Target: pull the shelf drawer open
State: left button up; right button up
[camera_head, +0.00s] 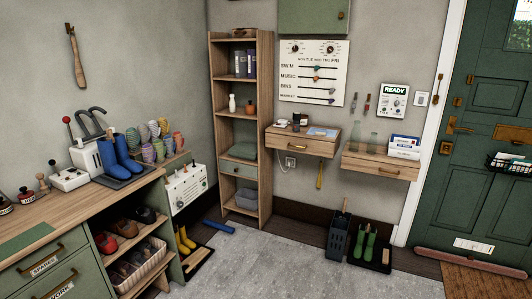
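The tall wooden shelf (265,110) stands against the back wall. Its low grey-green drawer (238,169) has a small knob and looks shut. Two wall-mounted wooden shelves with drawer fronts hang to its right: the left one (298,146) has a dark handle and looks shut, and the right one (377,170) has a brass handle and looks shut. Which of these the task names, I cannot tell. Neither of my grippers is in view.
A green cabinet bench (50,262) with blue boots (118,158) fills the left. Green boots on a black tray (376,262) and a dark bin (338,240) stand on the floor below the wall shelves. The grey floor (270,265) in front is clear. A green door (488,140) is at right.

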aim_at(314, 147)
jog(key=i, duration=1.4)
jog(key=i+z, duration=0.2)
jog(key=i, duration=0.2)
jog(key=i+j+z, duration=0.15)
jog(key=i, duration=0.3)
jog(key=i+j+z, duration=0.2)
jog(key=i, duration=0.2)
jog(key=i+j+z, duration=0.9)
jog(key=i+j, duration=0.05)
jog(key=i, duration=0.1)
